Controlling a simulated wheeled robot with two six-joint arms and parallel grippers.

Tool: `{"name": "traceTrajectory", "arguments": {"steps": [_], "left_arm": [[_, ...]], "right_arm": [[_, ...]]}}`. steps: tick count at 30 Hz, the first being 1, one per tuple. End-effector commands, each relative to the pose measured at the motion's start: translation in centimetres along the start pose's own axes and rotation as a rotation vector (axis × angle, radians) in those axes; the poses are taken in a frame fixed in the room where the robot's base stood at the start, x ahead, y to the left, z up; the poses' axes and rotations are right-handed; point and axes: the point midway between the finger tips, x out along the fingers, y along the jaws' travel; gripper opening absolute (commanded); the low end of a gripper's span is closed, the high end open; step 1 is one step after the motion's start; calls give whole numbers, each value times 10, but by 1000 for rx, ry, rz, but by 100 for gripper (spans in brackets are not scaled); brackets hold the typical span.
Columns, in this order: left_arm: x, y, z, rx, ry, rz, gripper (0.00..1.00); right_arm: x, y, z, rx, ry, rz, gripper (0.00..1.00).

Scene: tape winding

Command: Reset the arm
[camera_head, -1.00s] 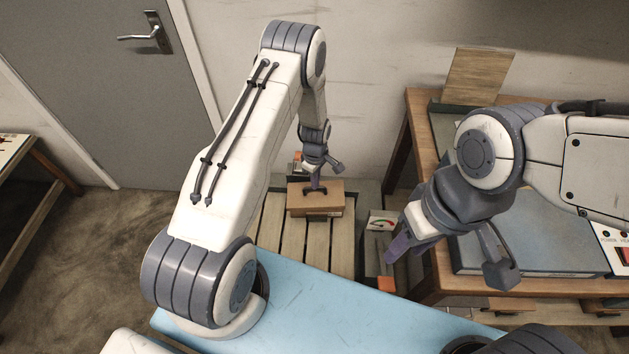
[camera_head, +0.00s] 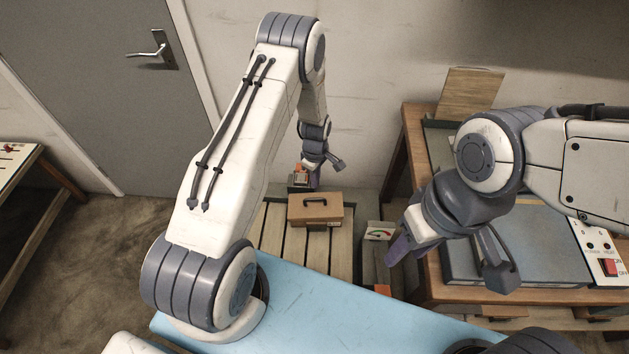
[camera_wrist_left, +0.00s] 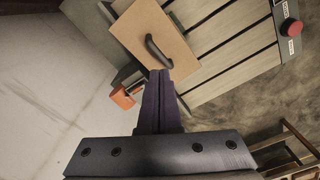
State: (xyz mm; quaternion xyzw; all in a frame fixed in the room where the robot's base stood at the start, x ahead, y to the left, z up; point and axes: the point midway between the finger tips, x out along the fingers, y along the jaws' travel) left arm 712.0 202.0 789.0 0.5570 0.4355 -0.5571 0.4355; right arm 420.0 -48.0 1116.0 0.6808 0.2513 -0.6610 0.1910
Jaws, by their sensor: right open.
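My left gripper (camera_head: 315,183) hangs just behind the cardboard box with a black handle (camera_head: 315,210), above the slatted wooden surface. In the left wrist view its purple fingers (camera_wrist_left: 160,76) lie side by side with nothing between them, so it is shut and empty. The black handle (camera_wrist_left: 158,52) on the box top lies just beyond the fingertips, apart from them as far as I can tell. My right gripper (camera_head: 398,250) is open and empty, in front of the wooden table at right.
The slatted surface (camera_head: 275,232) has bare room left of the box. A small gauge box (camera_head: 379,231) stands to its right. The wooden table (camera_head: 425,287) carries a large grey flat unit (camera_head: 545,235) and a red-switch panel (camera_head: 608,267). A blue surface (camera_head: 330,300) is in front.

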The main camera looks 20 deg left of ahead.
Motion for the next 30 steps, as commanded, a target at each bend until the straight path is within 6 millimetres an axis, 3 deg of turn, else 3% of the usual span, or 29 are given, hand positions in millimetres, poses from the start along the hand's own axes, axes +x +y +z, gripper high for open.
{"name": "traceTrajectory", "arguments": {"steps": [17,20,23,26,30], "left_arm": [[-6,0,0,2,0,0,0],[-18,3,7,41,1,5,0],[-51,8,28,159,1,14,0],[-101,7,62,351,0,23,0],[-173,-16,115,667,-4,33,0]], "right_arm": [[-4,0,0,0,0,0,45],[-4,0,0,0,0,0,45],[-4,0,0,0,0,0,45],[-4,0,0,0,0,0,45],[-4,0,0,0,0,0,45]]}}
